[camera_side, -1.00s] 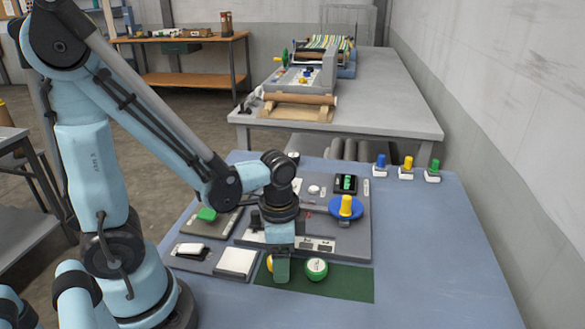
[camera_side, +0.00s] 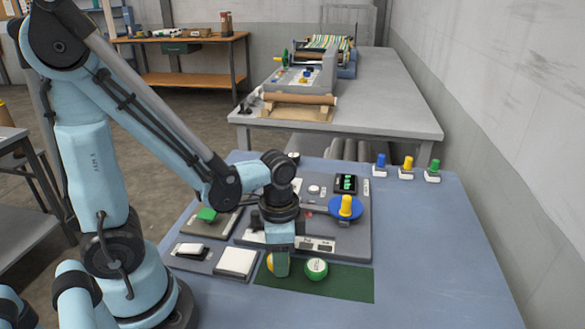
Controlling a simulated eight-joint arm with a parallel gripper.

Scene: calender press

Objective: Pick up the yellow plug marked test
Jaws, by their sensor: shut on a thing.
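My gripper (camera_side: 281,270) points straight down at the green mat on the blue table. It is shut on a yellow round piece (camera_side: 269,262), which I take to be the plug; only a sliver shows at the left of the fingers. Any marking on it is hidden. I cannot tell whether it touches the mat. A green round piece (camera_side: 316,268) with a pale marked top sits on the mat just right of my gripper, apart from it.
The green mat (camera_side: 345,285) is bare at right. Blue, yellow and green small plugs (camera_side: 407,164) stand at the back right. The table's right side is clear.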

